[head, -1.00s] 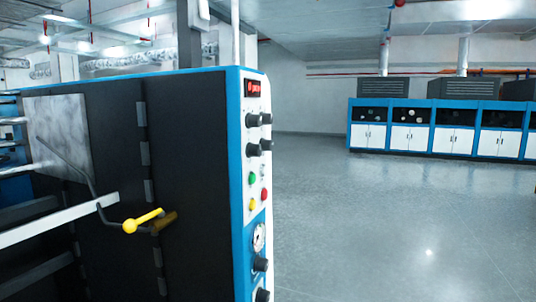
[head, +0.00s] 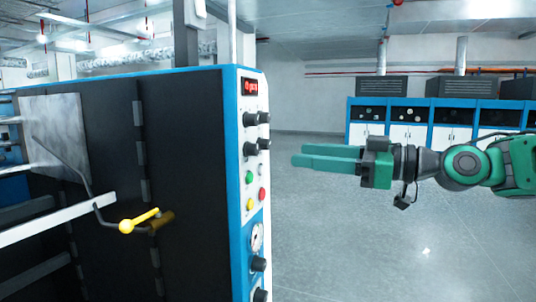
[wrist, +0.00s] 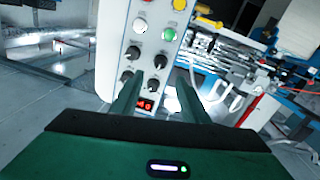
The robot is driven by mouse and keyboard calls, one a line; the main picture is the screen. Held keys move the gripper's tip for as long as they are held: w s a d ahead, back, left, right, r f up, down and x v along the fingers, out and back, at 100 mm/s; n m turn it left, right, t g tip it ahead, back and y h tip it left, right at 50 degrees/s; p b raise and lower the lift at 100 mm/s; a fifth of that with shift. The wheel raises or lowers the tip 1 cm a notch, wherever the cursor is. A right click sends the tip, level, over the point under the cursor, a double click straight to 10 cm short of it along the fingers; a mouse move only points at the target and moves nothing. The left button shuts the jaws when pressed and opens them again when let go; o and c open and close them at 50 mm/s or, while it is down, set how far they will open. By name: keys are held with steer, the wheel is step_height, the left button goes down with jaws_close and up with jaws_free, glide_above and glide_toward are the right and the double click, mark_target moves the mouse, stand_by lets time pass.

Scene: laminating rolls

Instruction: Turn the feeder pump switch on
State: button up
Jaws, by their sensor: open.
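The control panel (head: 251,190) is the narrow white and blue end face of a dark machine. It carries a red display (head: 254,87), several black knobs (head: 264,144), and green (head: 249,177), white and red buttons. I cannot read labels, so I cannot tell which control is the feeder pump switch. My gripper (head: 297,155) is open and empty, right of the panel and pointing left towards it, apart from it. In the wrist view, the panel (wrist: 146,50) appears upside down between and beyond my fingers, with black knobs (wrist: 153,86), green button (wrist: 169,34) and display (wrist: 146,105).
A yellow-knobbed crank handle (head: 127,226) sticks out from the machine's dark side. A gauge (head: 257,238) and more knobs sit lower on the panel. Blue and white cabinets (head: 408,133) stand along the back. The grey floor (head: 380,255) on the right is open.

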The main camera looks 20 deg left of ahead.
mark_target(258, 150)
steer(key=a, duration=0.3)
steer(key=w+a, duration=0.1)
steer(key=a, duration=0.6)
steer(key=shift+w+a, duration=0.2)
steer(key=shift+w, duration=0.05)
jaws_close()
